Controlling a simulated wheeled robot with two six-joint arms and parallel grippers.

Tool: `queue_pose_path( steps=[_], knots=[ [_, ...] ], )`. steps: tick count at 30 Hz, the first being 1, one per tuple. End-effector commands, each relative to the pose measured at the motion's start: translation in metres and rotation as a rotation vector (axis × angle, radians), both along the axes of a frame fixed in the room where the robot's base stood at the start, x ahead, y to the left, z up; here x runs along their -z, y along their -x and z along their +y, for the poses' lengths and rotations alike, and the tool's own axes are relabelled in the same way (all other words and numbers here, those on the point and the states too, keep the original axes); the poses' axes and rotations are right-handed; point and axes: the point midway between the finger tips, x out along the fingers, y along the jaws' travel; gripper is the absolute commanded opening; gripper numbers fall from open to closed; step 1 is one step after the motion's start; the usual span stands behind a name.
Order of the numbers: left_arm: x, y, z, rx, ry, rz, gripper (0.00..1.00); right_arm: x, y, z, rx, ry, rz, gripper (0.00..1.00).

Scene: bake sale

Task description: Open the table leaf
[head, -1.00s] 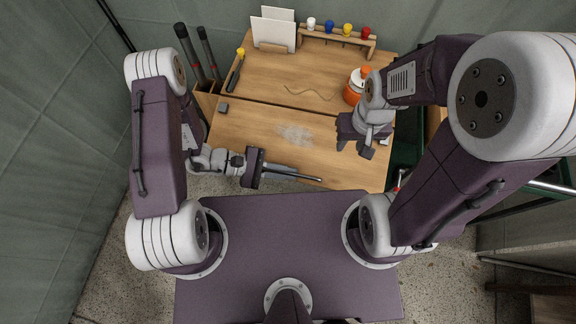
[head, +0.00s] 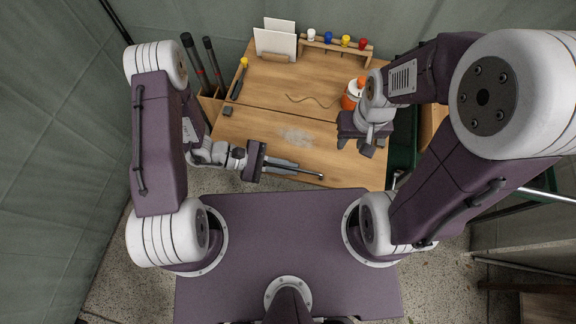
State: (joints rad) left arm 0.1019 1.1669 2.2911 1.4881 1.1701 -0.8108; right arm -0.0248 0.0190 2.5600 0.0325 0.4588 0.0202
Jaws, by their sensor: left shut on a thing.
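The table leaf (head: 250,135) is the front wooden panel, lying roughly level with the back part of the table (head: 285,85) across a dark seam. A pale smudge marks its middle. My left gripper (head: 298,170) is at the leaf's near edge, shut on what looks like that edge. A thin grey bar with a dark end runs along its fingers; the exact contact is hard to make out. My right gripper (head: 354,145) hangs over the leaf's right side with its fingers apart and nothing seen between them.
An orange bottle with a white upper part (head: 349,102) stands behind my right gripper. A thin cord (head: 312,99) lies near the seam. A small dark block (head: 227,111) sits at the left. White cards (head: 275,44) and a rack of colored-capped items (head: 336,46) stand at the back.

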Motion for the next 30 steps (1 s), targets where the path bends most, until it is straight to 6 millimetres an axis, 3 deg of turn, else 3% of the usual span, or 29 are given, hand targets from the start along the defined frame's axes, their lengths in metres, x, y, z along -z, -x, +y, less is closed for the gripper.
queue_pose_path(
  steps=[3, 6, 17, 30],
  knots=[
    [-0.003, -0.003, 0.000, -0.005, 0.008, -0.007, 0.00, -0.001, 0.000, 0.000, 0.000, 0.000, 0.000, 0.36],
    [-0.003, -0.003, 0.000, -0.005, 0.007, -0.008, 0.31, -0.001, 0.000, 0.000, 0.000, 0.000, 0.000, 0.36],
    [-0.003, -0.002, 0.003, -0.004, 0.005, -0.004, 0.31, -0.001, 0.000, 0.000, 0.000, 0.000, 0.000, 0.36],
    [-0.028, -0.010, 0.071, -0.007, 0.004, -0.008, 0.31, -0.004, 0.000, 0.000, 0.000, 0.000, 0.000, 0.36]
  ],
)
